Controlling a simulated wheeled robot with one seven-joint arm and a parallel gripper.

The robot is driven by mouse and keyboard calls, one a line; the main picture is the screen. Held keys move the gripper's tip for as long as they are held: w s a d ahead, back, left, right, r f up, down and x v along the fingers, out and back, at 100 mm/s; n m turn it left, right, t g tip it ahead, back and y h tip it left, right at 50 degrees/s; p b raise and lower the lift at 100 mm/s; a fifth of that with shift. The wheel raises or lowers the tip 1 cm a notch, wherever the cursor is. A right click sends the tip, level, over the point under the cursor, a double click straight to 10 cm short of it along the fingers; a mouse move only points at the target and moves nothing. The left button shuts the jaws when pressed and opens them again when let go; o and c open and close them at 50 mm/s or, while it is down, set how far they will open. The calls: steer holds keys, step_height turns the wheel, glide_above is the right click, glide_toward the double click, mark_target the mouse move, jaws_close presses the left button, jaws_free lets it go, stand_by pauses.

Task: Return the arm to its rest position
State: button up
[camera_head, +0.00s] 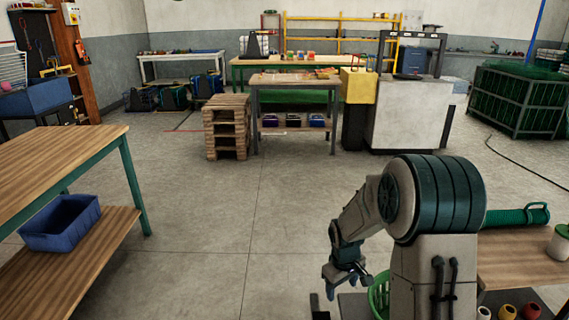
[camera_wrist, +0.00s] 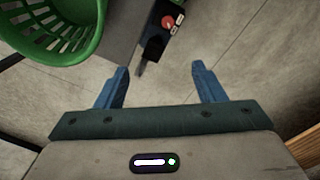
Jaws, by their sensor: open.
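My gripper (camera_wrist: 160,88) is open and empty in the wrist view, its two blue fingers spread apart above the grey floor. In the head view my gripper (camera_head: 343,279) hangs at the end of my bent arm, at the lower middle right, pointing down. A green basket (camera_wrist: 48,30) is at the upper left of the wrist view, apart from the fingers. The basket (camera_head: 379,295) also shows in the head view just right of my gripper, partly hidden by my arm.
A wooden table (camera_head: 520,258) with a green net roll (camera_head: 515,216) stands at the right. A wooden bench (camera_head: 60,165) with a blue bin (camera_head: 62,224) on its lower shelf is at the left. The floor (camera_head: 250,210) between them is clear. Stacked pallets (camera_head: 227,127) stand farther back.

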steer(key=s+r+m+p, duration=0.2)
steer(key=s+r+p, duration=0.3)
steer(key=r, duration=0.7)
steer(key=s+r+m+t+p, duration=0.1)
steer(key=s+r+m+p, duration=0.1)
steer(key=s+r+p, duration=0.4)
steer(key=s+r+m+p, duration=0.2)
steer(key=s+r+p, duration=0.4)
steer(key=s+r, duration=0.6)
step_height(320, 180, up, 7)
steer(key=shift+s+a+t+y, duration=0.25)
steer(key=shift+a+t+y, duration=0.15)
steer(key=shift+a, duration=0.05)
